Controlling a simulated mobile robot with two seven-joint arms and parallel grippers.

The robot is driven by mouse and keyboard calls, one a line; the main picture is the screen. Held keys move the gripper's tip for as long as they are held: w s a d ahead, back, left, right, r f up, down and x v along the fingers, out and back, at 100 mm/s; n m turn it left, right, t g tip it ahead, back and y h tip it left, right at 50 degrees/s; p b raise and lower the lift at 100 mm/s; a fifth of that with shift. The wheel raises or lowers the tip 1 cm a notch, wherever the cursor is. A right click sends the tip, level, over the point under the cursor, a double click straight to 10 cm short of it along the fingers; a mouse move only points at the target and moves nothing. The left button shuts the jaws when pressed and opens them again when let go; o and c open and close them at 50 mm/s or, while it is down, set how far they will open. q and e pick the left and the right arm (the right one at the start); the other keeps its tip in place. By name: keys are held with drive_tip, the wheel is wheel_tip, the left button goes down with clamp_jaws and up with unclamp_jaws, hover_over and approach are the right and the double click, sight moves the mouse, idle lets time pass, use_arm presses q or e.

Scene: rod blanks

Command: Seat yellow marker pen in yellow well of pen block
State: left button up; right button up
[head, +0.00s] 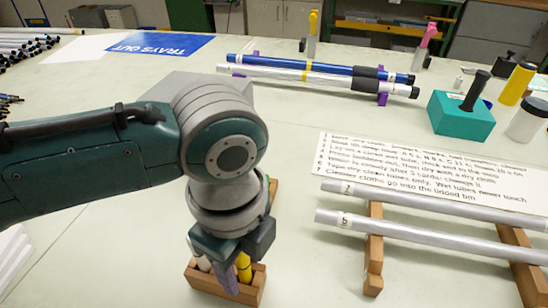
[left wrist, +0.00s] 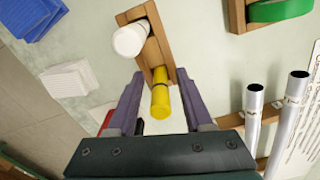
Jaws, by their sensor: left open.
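The yellow marker pen (head: 244,266) stands in a wooden pen block (head: 238,292) at the front of the table. In the left wrist view the pen (left wrist: 160,98) is at the near end of the block (left wrist: 134,14), with a dark band around it. My left gripper (left wrist: 158,75) is open, with its purple fingers on either side of the pen and visible gaps. The gripper (head: 236,272) points down over the block in the head view. A white pen (left wrist: 129,40) stands in the block beside it. The wells' colours and the pen's lower end are hidden. My right gripper is not in view.
Silver rods (head: 430,232) lie across wooden rests (head: 374,252) to the right. A printed sheet (head: 430,170) lies behind them. A teal block (head: 460,118) stands at the back right. Blue and silver tubes (head: 320,72) lie at the back. White stacked items (head: 12,255) lie at the left edge.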

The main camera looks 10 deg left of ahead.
use_arm(q)
drive_tip(key=shift+r, duration=0.1)
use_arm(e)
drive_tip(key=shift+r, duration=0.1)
use_arm(q)
drive_tip(key=shift+r, duration=0.35)
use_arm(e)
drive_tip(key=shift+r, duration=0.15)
use_arm(q)
wheel_tip(320, 180, up, 11)
drive_tip(key=p, duration=0.3)
drive_tip(key=shift+r, duration=0.2)
drive_tip(key=s+d+f+n+t+h, duration=0.1)
drive_tip(key=s+d+n+t+h, duration=0.2)
drive_tip(key=s+n, duration=0.35)
drive_tip(key=s+a+n+y, duration=0.2)
drive_tip(key=s+a+n, duration=0.3)
drive_tip(key=a+n, duration=0.7)
drive_tip(key=shift+s+f+n+t+y, duration=0.3)
drive_tip(key=shift+s+n+y, duration=0.1)
drive_tip(key=shift+n, duration=0.15)
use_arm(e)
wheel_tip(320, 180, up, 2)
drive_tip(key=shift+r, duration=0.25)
use_arm(q)
drive_tip(key=shift+a, duration=0.1)
